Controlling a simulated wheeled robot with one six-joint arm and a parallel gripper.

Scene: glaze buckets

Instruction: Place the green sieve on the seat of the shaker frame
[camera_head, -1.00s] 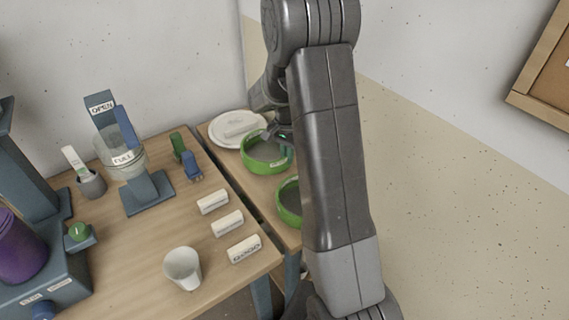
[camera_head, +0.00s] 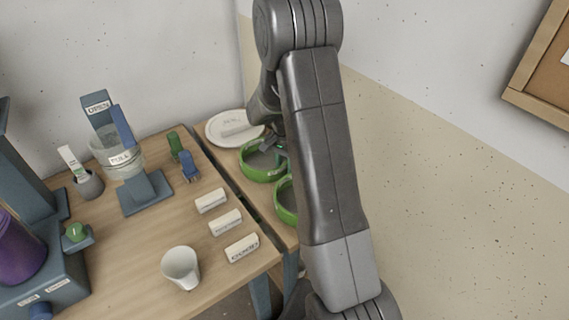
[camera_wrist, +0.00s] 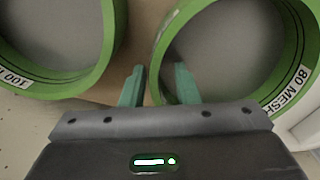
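Two green sieves with grey mesh are on the small side table: a far one (camera_head: 262,174) and a near one (camera_head: 284,203), partly hidden by my arm. In the wrist view, one sieve labelled 80 MESH (camera_wrist: 309,57) is at the right and another, its label starting 100 (camera_wrist: 60,88), at the left. My gripper (camera_wrist: 159,86) is open. Its teal fingers straddle the near wall of the 80 MESH sieve, one outside and one inside; contact is unclear. In the head view my gripper (camera_head: 276,147) is at the far sieve. I cannot clearly identify the shaker frame's seat.
A white plate (camera_head: 222,136) lies behind the far sieve.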

